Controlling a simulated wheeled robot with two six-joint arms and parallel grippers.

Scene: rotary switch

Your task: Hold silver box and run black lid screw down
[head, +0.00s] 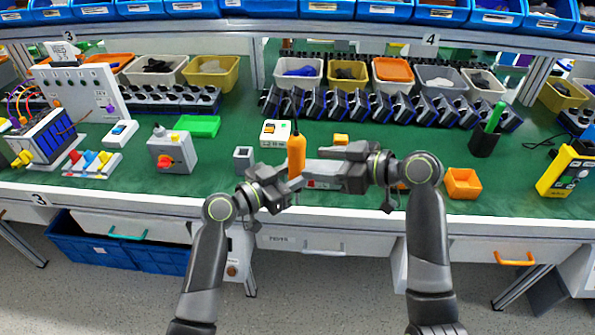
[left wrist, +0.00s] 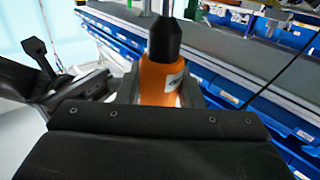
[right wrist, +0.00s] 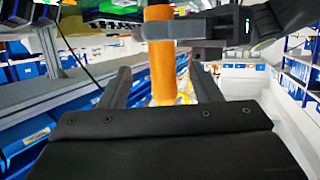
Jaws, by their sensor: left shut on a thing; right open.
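My right gripper (head: 308,172) is open close to the screwdriver's right side. In the right wrist view, the orange body (right wrist: 161,60) shows ahead between the spread fingers, with the left gripper's fingers across it. A small grey box (head: 243,159), perhaps the silver box, stands left of the screwdriver. I cannot make out a black lid.
A grey box with a red knob (head: 173,152) stands farther left, near a green tray (head: 198,126). A white device (head: 275,133) is behind the screwdriver. An orange bin (head: 462,183) and a black pen cup (head: 484,143) are at right. Green bench surface is free between them.

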